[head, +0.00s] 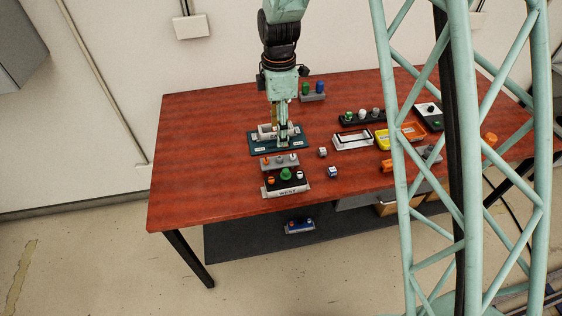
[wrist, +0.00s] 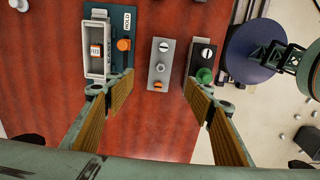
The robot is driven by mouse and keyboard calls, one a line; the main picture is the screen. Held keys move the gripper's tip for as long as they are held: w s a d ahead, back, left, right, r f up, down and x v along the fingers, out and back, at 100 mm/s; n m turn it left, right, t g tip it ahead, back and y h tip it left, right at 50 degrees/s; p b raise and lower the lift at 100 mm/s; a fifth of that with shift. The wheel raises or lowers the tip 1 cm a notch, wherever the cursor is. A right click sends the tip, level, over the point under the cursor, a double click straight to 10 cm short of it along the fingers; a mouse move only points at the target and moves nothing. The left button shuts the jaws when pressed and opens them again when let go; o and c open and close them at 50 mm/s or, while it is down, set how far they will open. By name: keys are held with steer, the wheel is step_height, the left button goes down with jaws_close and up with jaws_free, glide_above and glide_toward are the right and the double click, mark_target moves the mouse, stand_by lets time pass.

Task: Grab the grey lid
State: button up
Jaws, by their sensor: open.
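A grey block (wrist: 160,64) with a white knob, a grey knob and an orange knob lies on the red table. It also shows in the head view (head: 280,162). A pale grey rectangular frame (wrist: 96,48) with an orange-and-white cube inside sits on a teal base (wrist: 127,20) marked HOLD. I cannot tell which grey piece is the lid. My gripper (wrist: 158,93) is open and empty, with its fingers wide apart. In the wrist view the grey block lies ahead, between the finger directions. In the head view my gripper (head: 283,138) is over the teal base.
A black box (head: 287,183) with a green knob stands near the front edge of the table (head: 200,150). Two small cubes (head: 333,172) lie to its right. The table's left side is clear.

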glide_above(279, 157)
steer(key=shift+d+f, duration=0.1)
steer(key=shift+f, duration=4.15)
steer(key=shift+f, duration=0.15)
steer(key=shift+f, duration=2.5)
steer(key=shift+c, duration=0.7)
steer(key=c, duration=0.8)
